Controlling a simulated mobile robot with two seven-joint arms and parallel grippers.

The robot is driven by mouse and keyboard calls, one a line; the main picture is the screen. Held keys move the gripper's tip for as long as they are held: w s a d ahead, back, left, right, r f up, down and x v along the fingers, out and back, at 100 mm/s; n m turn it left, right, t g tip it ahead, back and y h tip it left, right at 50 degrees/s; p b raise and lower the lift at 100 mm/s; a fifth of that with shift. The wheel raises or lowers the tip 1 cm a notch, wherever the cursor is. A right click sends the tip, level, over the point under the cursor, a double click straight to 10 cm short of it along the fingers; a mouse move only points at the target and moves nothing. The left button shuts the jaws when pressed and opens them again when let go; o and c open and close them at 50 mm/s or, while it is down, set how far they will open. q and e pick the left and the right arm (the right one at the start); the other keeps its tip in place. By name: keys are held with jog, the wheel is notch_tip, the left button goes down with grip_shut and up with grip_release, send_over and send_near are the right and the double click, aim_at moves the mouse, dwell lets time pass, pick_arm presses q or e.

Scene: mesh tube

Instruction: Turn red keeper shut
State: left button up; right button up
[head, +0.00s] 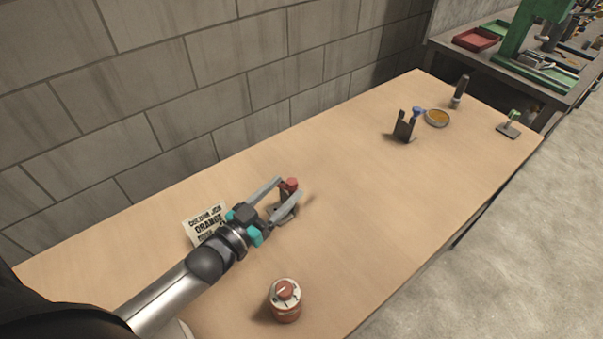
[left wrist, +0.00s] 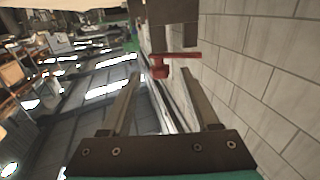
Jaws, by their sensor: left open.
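The red keeper (head: 291,184) sits on top of a small dark grey fixture (head: 286,207) standing on the wooden table. In the left wrist view the keeper (left wrist: 176,62) shows as a red bar with a round knob, in front of the grey-brown fixture body (left wrist: 174,12). My left gripper (head: 289,186) is open, with its fingers on either side of the keeper in the head view. In the left wrist view the keeper lies just beyond the open fingertips (left wrist: 161,77), and no contact shows. The fixture is partly hidden by a finger. My right gripper is not in view.
A printed card (head: 203,223) lies beside my left wrist. A red dial-topped jar (head: 286,302) stands near the front edge. A dark holder (head: 404,128), an amber dish (head: 437,117) and a grey cylinder (head: 460,90) stand at the far end. The table's middle is clear.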

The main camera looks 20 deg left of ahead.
aim_at(295, 179)
pick_arm(q)
jog(key=x, duration=0.6)
jog(key=shift+w+d+f+b, duration=0.1)
jog(key=shift+w+b, duration=0.25)
jog(key=shift+b, duration=0.05)
grip_shut()
